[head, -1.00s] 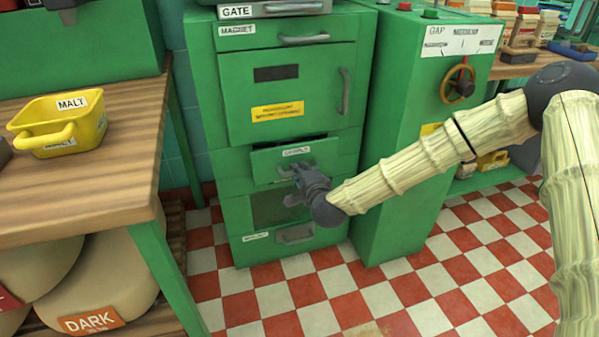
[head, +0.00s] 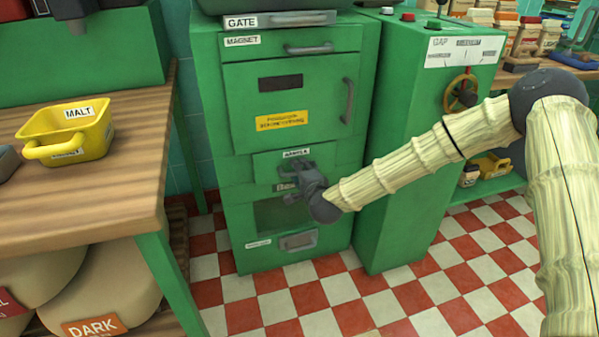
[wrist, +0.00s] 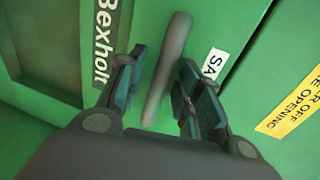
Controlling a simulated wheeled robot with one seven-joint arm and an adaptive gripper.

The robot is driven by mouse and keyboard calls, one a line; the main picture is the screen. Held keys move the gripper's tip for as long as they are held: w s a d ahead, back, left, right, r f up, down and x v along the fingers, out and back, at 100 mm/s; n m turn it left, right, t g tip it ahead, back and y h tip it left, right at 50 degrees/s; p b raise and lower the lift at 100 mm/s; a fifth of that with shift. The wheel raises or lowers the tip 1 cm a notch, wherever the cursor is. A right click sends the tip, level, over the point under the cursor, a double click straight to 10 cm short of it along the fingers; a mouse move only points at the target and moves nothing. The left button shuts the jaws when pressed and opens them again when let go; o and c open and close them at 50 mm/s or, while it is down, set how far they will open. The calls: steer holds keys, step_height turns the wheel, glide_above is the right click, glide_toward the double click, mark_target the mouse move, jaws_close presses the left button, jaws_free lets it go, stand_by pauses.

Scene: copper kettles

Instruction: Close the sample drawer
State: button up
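The sample drawer (head: 265,166) is a green front in the green cabinet, below the large door with the yellow label. In the wrist view the grey bar handle (wrist: 168,65) stands between the two fingers of my gripper (wrist: 157,70). The fingers are open, with green showing on both sides of the bar. Part of the sample label (wrist: 213,64) shows right of the handle.
The magnet drawer (head: 300,42) and the gate drawer (head: 285,20) are above. A lower drawer (head: 285,243) is below an open recess. A wooden bench (head: 110,185) with a yellow malt scoop (head: 68,133) stands left. A green machine with a yellow handwheel (head: 460,95) stands right.

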steer(key=v, duration=1.2)
stand_by(0.3)
steer(key=s+f+n+g, duration=0.4)
steer(key=s+f, duration=0.5)
steer(key=f, duration=0.3)
steer(key=s+f+n+g, duration=0.3)
steer(key=s+f+n, duration=0.1)
steer(key=s+f, duration=0.7)
steer(key=s+d+f+n+g+h, duration=0.1)
steer(key=s+d+f+n+g, duration=0.15)
steer(key=s+d+f, duration=0.4)
steer(key=s+d+f+n+g+h, duration=0.1)
steer(key=s+d+n+g, duration=0.15)
steer(key=s, duration=0.75)
steer(key=s+d+f+n+g+h, duration=0.2)
steer(key=s+d+f+g, duration=0.15)
steer(key=s+d, duration=0.35)
step_height(320, 180, up, 35)
steer(key=s+a+p, duration=0.1)
steer(key=p, duration=3.4)
steer(key=shift+a+f, duration=0.2)
steer(key=shift+a, duration=0.05)
